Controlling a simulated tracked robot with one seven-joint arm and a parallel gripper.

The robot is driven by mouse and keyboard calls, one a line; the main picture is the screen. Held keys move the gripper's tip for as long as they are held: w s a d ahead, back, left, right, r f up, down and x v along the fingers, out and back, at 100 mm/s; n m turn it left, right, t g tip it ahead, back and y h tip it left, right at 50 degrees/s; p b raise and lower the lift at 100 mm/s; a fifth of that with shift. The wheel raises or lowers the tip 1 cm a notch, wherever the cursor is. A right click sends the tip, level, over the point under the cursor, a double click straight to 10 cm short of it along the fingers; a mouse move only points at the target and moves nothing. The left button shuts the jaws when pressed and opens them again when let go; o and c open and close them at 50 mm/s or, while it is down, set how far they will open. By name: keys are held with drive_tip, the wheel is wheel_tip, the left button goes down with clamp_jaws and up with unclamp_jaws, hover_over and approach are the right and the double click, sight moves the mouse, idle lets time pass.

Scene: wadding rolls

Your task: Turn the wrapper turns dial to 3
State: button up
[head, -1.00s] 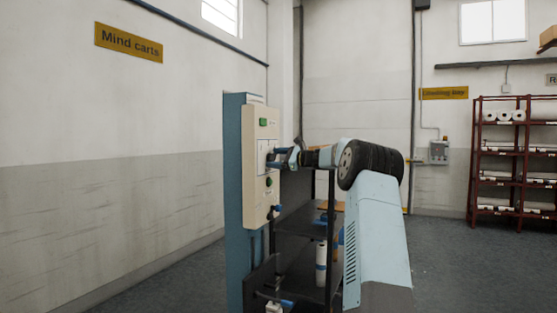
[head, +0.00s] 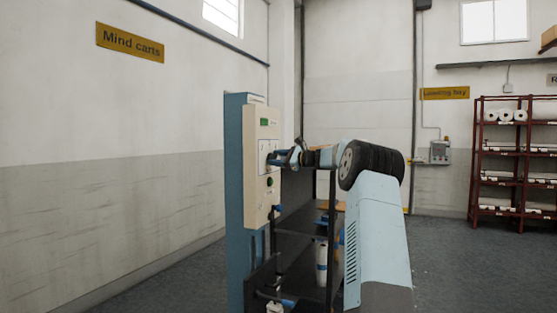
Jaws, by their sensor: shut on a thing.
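The wrapper's cream control panel (head: 254,200) stands upright on a blue column, seen at a slant in the head view. A green display (head: 264,122) is near its top. My gripper (head: 272,157) is at the panel's upper middle, closed at the place of the dial. The fingers and the slanted view hide the dial, so its pointer and numbers cannot be read. Lower on the panel are a dark round knob (head: 269,182) and a blue part (head: 277,210) that sticks out.
Black shelving (head: 300,250) with a white roll (head: 321,262) stands right behind the panel, below my arm. A red rack (head: 500,160) with white rolls is at the far right. The grey floor (head: 445,260) on the right is clear.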

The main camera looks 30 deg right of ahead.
drive_tip(key=shift+n, duration=0.3)
drive_tip(key=n, duration=0.5)
drive_tip(key=shift+f, duration=0.1)
drive_tip(key=shift+a+f+n, duration=0.1)
drive_tip(key=shift+f+n, duration=0.1)
drive_tip(key=shift+n, duration=1.8)
drive_tip(key=shift+f, duration=0.1)
drive_tip(key=o, duration=1)
drive_tip(key=shift+o, duration=0.2)
drive_tip(key=shift+r, duration=0.2)
